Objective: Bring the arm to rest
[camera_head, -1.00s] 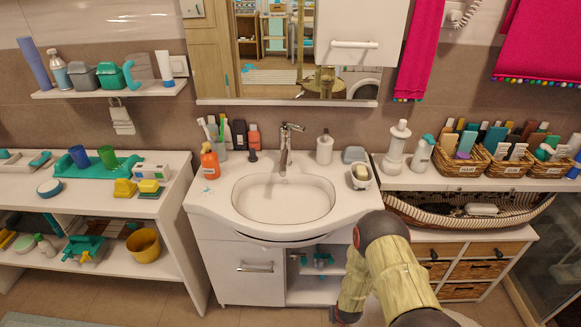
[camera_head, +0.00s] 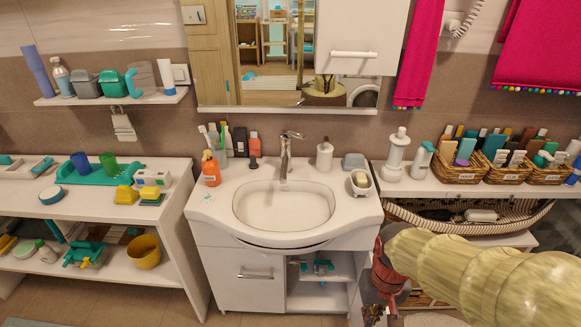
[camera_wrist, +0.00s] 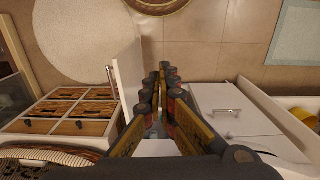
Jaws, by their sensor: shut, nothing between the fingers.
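My arm (camera_head: 455,275) reaches in from the lower right of the head view, in front of the wicker drawers (camera_wrist: 75,105) and the right side of the sink cabinet (camera_head: 240,295). My gripper (camera_wrist: 166,70) shows in the wrist view with its two fingers close together, shut and empty. It points down toward the floor, between the wicker drawers on the left and the white cabinet front on the right. In the head view the arm's wrist end hides most of the drawers, and the fingers are only partly visible low in the picture.
A white panel with a handle (camera_wrist: 128,75), like an open cabinet door, stands close left of the fingers. The sink (camera_head: 284,205) and the right counter with baskets (camera_head: 463,168) are beyond the arm. A round rug (camera_wrist: 80,40) lies on otherwise clear floor.

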